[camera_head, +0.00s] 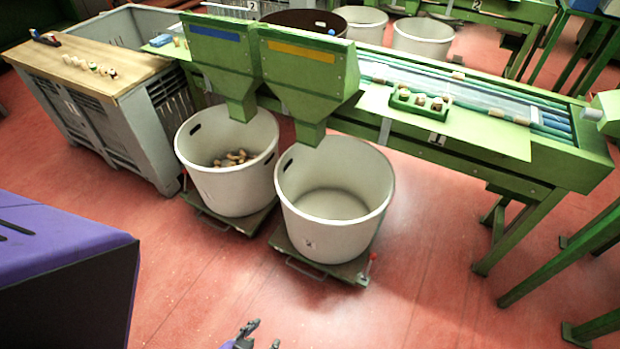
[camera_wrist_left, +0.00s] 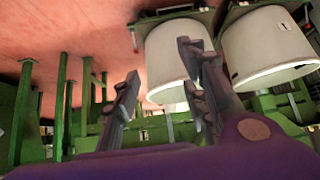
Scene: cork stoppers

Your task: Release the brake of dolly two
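Two low dark dollies stand on the red floor, each under a white tub. The right dolly (camera_head: 290,252) carries an empty tub (camera_head: 330,225). A thin lever with a red knob (camera_head: 373,256) stands up at its right front corner. The left dolly (camera_head: 212,222) carries a tub (camera_head: 225,185) with several corks inside. I cannot read which dolly is number two. My left gripper (camera_head: 263,336) is at the bottom edge of the head view, in front of the dollies and apart from them. In the left wrist view its fingers (camera_wrist_left: 162,62) are spread and empty. My right gripper is out of view.
Green hoppers (camera_head: 310,70) with blue and yellow stripes hang over the tubs. A green conveyor table (camera_head: 480,150) runs to the right on legs. A grey crate with a wooden top (camera_head: 95,58) stands at left. The floor (camera_head: 420,300) in front is clear.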

